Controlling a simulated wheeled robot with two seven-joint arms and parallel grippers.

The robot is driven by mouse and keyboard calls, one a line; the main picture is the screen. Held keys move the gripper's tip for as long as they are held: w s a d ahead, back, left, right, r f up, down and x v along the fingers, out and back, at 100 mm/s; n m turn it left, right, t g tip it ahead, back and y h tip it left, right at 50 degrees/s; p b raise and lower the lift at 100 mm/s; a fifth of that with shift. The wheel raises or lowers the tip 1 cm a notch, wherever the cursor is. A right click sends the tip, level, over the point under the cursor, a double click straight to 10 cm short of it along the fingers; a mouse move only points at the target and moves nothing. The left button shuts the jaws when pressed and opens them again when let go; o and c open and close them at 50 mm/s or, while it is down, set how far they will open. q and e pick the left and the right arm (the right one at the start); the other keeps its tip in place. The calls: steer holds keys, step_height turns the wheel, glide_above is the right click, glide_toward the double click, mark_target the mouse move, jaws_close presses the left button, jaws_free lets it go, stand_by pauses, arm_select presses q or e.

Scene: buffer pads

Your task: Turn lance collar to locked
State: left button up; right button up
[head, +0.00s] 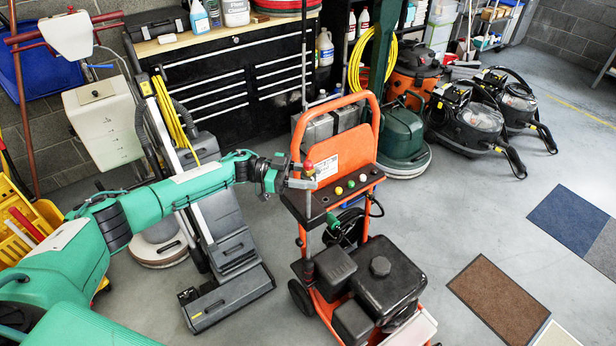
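The orange pressure washer (378,110) stands in the middle, with a black control panel (335,198) across its frame. A thin dark upright rod, which looks like the lance (304,60), rises at its left side. A small red and yellowish part (308,168), possibly the lance collar, shows at the left of the frame above the panel. My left gripper (302,176) comes in from the left and is right at this part, its fingertips partly overlapping it. I cannot tell whether the fingers grip it, nor the collar's setting. My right gripper is not in view.
Red, yellow and green knobs (350,184) sit on the panel close to my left gripper. A grey floor machine (228,255) stands below my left arm. A black workbench (235,85) is behind.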

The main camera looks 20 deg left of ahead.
arm_select(q)
steer(key=shift+o, duration=1.4)
steer(key=s+a+b, duration=0.1)
steer(key=a+b, duration=0.3)
steer(key=a, duration=0.9)
steer(key=shift+s+a, duration=0.25)
steer(key=shift+a, duration=0.1)
